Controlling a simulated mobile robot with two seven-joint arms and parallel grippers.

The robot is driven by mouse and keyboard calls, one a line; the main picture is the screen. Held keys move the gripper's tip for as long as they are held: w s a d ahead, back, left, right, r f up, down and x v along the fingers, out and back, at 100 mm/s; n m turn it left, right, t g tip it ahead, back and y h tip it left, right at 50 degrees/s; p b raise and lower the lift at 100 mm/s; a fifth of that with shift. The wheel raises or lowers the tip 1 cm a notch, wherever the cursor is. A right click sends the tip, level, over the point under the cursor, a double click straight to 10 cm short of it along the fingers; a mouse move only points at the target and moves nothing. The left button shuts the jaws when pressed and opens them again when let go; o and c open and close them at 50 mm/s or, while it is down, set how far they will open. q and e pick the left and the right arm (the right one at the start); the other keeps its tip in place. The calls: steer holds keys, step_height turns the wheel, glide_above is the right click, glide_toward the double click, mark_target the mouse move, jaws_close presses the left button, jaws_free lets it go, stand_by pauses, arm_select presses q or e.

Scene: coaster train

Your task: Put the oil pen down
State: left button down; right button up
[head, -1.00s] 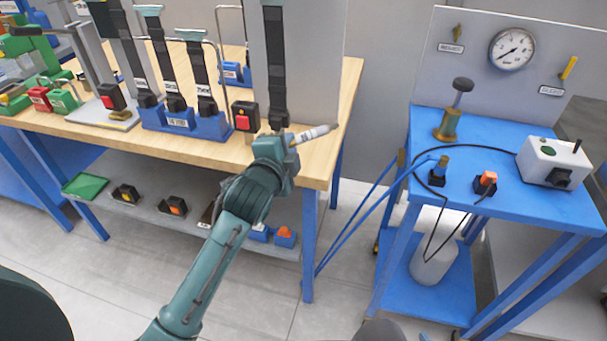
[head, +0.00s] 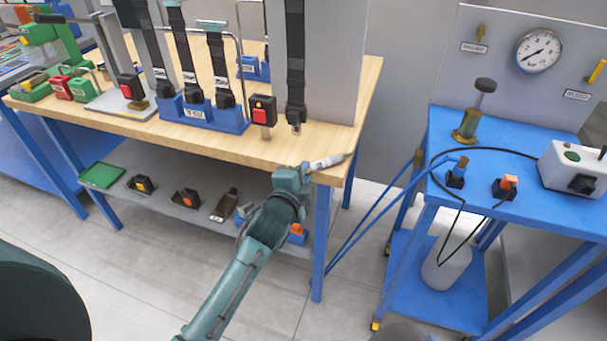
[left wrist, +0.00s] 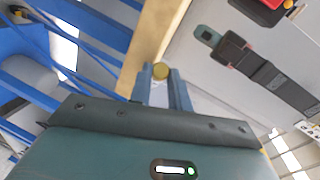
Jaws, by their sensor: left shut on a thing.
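The oil pen (head: 328,161) is white with a grey tip pointing right. It lies roughly level in the head view, over the front right corner of the wooden bench (head: 225,152). Whether it touches the bench top is unclear. My left gripper (head: 306,168) is shut on the pen's left end, at the bench's front edge. In the left wrist view the two fingers (left wrist: 163,88) close around the pen, whose round yellow end (left wrist: 160,70) shows between them; the rest is hidden. My right gripper is out of view.
A red-button switch (head: 262,110), a black strap (head: 295,70) and a blue strap rack (head: 200,115) stand behind the gripper. A blue cart (head: 500,150) with a gauge panel stands right, across a gap. Small bare bench surface lies around the pen.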

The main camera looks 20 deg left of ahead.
arm_select(q)
steer(key=c, duration=1.3)
jaws_free()
steer(key=shift+f, duration=0.1)
steer(key=v, duration=1.2)
steer(key=s+d+f+n+g+h, duration=0.3)
steer(key=s+f+n+g, duration=0.1)
steer(key=s+f+n, duration=0.8)
steer(key=shift+s+d+f, duration=0.2)
steer(key=shift+s+f, duration=0.6)
steer(key=shift+f, duration=0.05)
